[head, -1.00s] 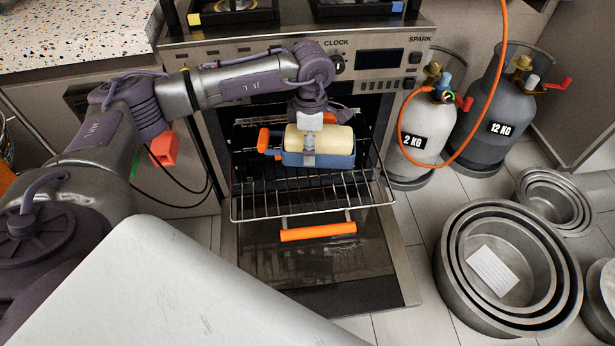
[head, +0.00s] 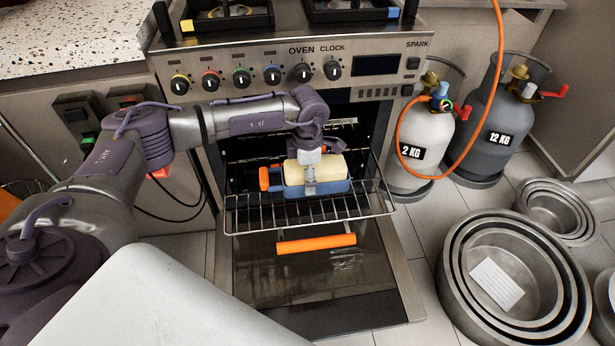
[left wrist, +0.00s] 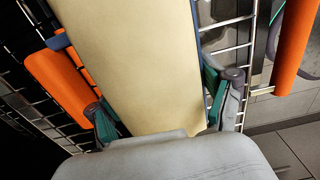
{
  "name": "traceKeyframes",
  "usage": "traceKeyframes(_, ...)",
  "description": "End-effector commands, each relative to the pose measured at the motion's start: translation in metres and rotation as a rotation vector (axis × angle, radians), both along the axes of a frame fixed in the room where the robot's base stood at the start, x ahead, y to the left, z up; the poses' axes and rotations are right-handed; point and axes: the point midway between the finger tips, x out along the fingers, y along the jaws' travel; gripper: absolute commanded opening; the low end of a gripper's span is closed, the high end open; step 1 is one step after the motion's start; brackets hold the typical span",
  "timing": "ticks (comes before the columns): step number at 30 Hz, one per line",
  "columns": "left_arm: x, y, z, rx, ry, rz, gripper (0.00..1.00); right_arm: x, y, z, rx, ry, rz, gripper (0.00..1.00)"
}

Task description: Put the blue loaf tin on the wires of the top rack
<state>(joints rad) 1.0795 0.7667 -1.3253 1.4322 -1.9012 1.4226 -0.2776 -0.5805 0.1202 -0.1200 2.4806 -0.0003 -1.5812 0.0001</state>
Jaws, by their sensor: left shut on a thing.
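The blue loaf tin (head: 325,188) holds a pale cream loaf-shaped block and has an orange grip at its left end. My left gripper (head: 310,172) is shut on the tin from above. The left wrist view shows the gripper's fingers (left wrist: 160,112) on either side of the tin, with the cream block filling the middle. The tin is level over the wires of the pulled-out top rack (head: 255,212), close to them. I cannot tell whether its base touches the wires. My right gripper is not in view.
The oven door hangs open below the rack, with an orange handle (head: 316,244). Control knobs and the stove front are above. A light gas bottle (head: 425,135) and a dark one (head: 490,120) stand right of the oven. Nested round tins (head: 450,250) stand on the floor.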

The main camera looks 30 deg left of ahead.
Motion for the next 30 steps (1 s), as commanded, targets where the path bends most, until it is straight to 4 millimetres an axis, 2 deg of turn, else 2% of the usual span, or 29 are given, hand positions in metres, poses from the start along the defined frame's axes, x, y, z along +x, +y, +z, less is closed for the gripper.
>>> traceKeyframes(10,0.001,0.000,-0.004,-0.001,-0.004,0.000,0.40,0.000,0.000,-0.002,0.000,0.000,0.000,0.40)
traceKeyframes(11,0.001,0.000,-0.005,0.000,-0.002,0.000,0.84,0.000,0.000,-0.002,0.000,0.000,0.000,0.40)
traceKeyframes(14,0.001,0.000,-0.004,0.000,-0.002,0.000,1.00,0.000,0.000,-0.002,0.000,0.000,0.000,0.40)
traceKeyframes(24,0.001,0.000,-0.003,0.000,-0.002,0.000,1.00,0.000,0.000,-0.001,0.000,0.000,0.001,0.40)
traceKeyframes(27,0.001,0.000,0.004,0.000,-0.003,0.000,1.00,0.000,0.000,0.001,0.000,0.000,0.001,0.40)
traceKeyframes(30,0.001,0.000,0.019,-0.001,-0.005,0.000,1.00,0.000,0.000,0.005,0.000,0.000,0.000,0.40)
